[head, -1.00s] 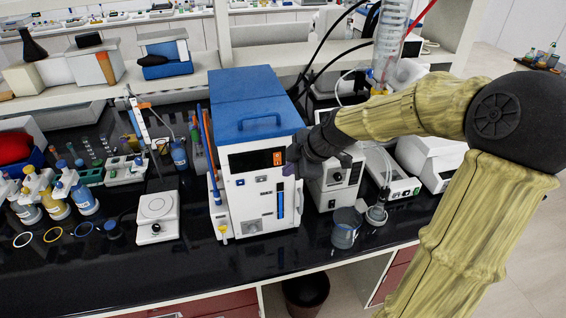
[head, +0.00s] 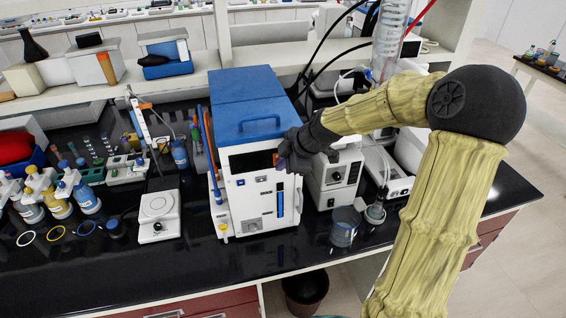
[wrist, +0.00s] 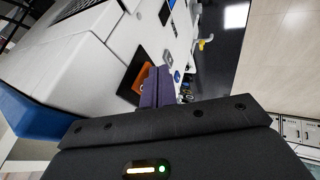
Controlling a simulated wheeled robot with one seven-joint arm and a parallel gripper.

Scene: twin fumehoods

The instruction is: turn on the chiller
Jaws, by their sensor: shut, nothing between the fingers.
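The chiller (head: 250,118) is a white box with a blue lid and a blue handle, standing on the black bench. Its front has a dark display panel (head: 250,160) with an orange part (head: 276,159) at the right end. My gripper (head: 284,163) is at the chiller's upper right front, close to the orange part and partly covering that corner. In the wrist view, the shut purple fingers (wrist: 158,76) lie beside the dark panel with its orange area (wrist: 129,88). I cannot tell whether they touch it. Nothing shows between the fingers.
A grey-white device (head: 337,178) with knobs stands right of the chiller. A glass beaker (head: 345,226) stands in front of it. A white balance-like plate device (head: 157,215) and capped bottles (head: 58,204) are to the left. The front strip of bench is mostly clear.

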